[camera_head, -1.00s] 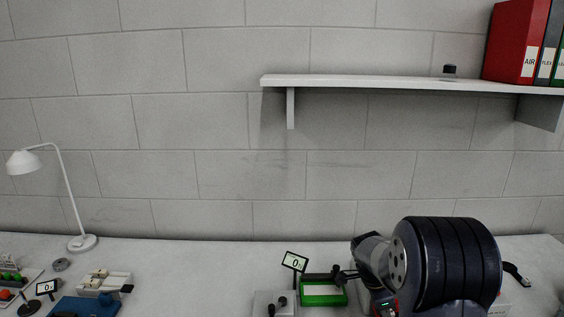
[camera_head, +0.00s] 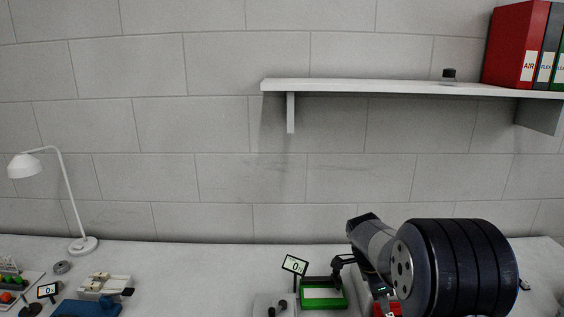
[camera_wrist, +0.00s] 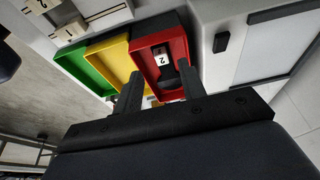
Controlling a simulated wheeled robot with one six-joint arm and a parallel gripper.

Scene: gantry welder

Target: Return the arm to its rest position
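My gripper (camera_wrist: 160,85) is open in the wrist view, its two dark fingers apart with nothing held between them. It is over the row of trays. The red tray (camera_wrist: 178,35) is beyond the fingers and holds a block marked 2 (camera_wrist: 162,56) and a dark piece. The yellow tray (camera_wrist: 112,48) and green tray (camera_wrist: 80,62) are to its left. In the head view my arm is bent low at the right, its dark end beside the green tray (camera_head: 309,308). The fingertips are too small to judge there.
A small display (camera_head: 294,265) stands left of the green tray. A white lamp (camera_head: 82,245) and a blue fixture (camera_head: 88,307) are at the left. A shelf (camera_head: 380,87) with binders (camera_head: 518,45) hangs above my arm. The bench middle-left is clear.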

